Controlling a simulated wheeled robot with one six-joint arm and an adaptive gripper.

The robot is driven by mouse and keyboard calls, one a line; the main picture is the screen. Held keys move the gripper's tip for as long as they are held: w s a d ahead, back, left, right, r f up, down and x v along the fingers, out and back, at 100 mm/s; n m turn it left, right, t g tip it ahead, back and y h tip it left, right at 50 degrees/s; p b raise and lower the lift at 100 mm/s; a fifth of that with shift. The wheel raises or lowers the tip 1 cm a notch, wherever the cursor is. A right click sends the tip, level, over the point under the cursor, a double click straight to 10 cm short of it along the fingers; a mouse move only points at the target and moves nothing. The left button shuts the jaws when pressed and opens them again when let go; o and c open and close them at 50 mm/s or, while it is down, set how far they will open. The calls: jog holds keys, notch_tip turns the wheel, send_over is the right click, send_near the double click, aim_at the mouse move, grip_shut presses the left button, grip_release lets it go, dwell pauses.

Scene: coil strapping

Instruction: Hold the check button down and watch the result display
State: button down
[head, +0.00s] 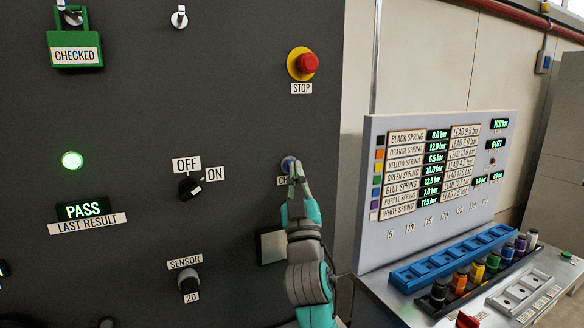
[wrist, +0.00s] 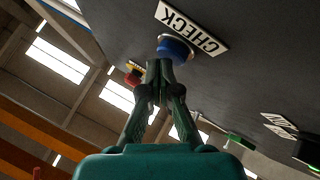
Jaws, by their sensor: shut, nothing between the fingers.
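The blue check button (head: 288,164) is on the dark panel, partly covered by my gripper (head: 296,172) in the head view. The wrist view shows the button (wrist: 174,46) beside its CHECK label (wrist: 192,28). My gripper (wrist: 160,68) is shut and empty, with its fingertips at the button's face. I cannot tell whether they touch it or whether the button is pressed in. The result display (head: 83,211) reads PASS in green above a LAST RESULT label (head: 87,224). A green lamp (head: 72,160) glows above it.
A red STOP button (head: 307,63) is above my gripper. An OFF/ON knob (head: 190,188) and a SENSOR knob (head: 189,284) are to its left. A bench with a spring chart (head: 437,170), a blue tray (head: 405,278) and several coloured knobs is to the right.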

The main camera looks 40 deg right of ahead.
jog(key=shift+s+a, duration=0.15)
jog(key=shift+s, duration=0.4)
jog(key=shift+s, duration=0.1)
jog(key=s, duration=0.2)
jog(key=s+a, duration=0.1)
jog(key=s, duration=0.1)
jog(key=shift+s+a, duration=0.2)
jog(key=shift+s, duration=0.15)
dwell(0.4)
